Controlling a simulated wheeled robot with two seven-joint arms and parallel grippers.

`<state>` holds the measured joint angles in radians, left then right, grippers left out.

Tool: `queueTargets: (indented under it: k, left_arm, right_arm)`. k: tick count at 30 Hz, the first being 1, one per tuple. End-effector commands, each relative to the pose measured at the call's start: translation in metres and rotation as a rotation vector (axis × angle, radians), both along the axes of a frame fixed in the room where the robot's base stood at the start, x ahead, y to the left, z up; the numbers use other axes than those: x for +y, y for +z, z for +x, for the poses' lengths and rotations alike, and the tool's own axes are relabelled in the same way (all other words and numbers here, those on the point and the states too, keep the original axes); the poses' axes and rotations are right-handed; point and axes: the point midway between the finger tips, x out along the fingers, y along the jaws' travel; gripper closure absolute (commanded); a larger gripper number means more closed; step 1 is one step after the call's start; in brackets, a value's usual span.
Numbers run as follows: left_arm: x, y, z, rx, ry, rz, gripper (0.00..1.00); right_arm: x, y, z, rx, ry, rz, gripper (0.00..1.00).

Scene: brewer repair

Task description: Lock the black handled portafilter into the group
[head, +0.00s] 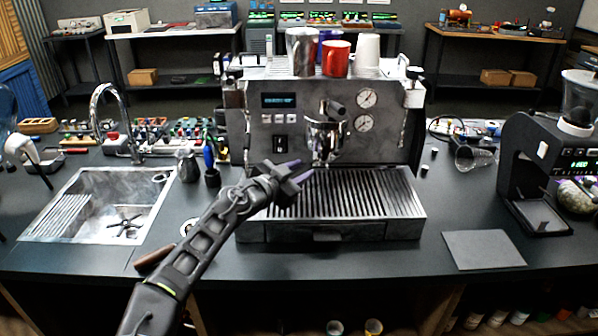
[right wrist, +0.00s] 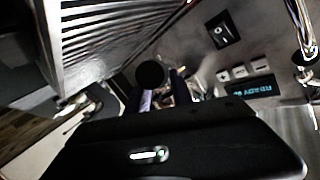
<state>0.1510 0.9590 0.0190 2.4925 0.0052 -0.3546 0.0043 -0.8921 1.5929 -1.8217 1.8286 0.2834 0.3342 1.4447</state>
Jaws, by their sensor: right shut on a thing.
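The espresso machine (head: 385,150) stands in the middle of the counter, its group (head: 325,126) at the front centre. A metal portafilter body with spouts (head: 321,153) shows under the group; I cannot tell whether it is seated. My right gripper (head: 296,173) is in front of the machine, just left of and below the group. In the right wrist view, the round black end of the portafilter handle (right wrist: 150,74) shows at the right gripper's fingers (right wrist: 162,97), which are shut on it. The grip itself is partly hidden. My left gripper is not in view.
The drip tray (head: 350,195) lies below the group. Cups, including a red mug (head: 336,58), stand on top. A sink (head: 100,205) is left, a grinder (head: 545,165) right. A brown handle (head: 155,256) lies beside my right arm. A grey mat (head: 484,249) lies front right.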

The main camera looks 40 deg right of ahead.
Motion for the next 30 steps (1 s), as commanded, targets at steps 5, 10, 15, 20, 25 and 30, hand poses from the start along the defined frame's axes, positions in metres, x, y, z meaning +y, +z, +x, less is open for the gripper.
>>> queueTargets:
  k: [5, 10, 15, 20, 25, 30]
  left_arm:
    - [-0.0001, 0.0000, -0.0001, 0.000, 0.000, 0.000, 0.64]
    - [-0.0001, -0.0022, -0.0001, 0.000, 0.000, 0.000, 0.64]
    - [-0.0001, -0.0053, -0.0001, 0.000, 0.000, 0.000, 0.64]
    - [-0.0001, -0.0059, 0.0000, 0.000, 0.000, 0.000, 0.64]
    - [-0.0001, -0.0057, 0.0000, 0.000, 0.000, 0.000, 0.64]
    - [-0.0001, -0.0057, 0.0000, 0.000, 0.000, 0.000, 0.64]
  right_arm:
    - [0.0002, 0.0014, 0.0002, -0.001, 0.001, -0.002, 1.00]
    - [0.0003, 0.0018, 0.0001, -0.001, 0.001, -0.002, 1.00]
    - [0.0006, 0.0035, -0.0002, -0.002, 0.001, -0.002, 1.00]
    - [0.0005, 0.0052, -0.0005, -0.001, 0.001, -0.002, 1.00]
    - [0.0006, 0.0055, -0.0005, -0.001, 0.001, -0.002, 1.00]
    - [0.0006, 0.0054, -0.0006, -0.001, 0.001, -0.002, 1.00]
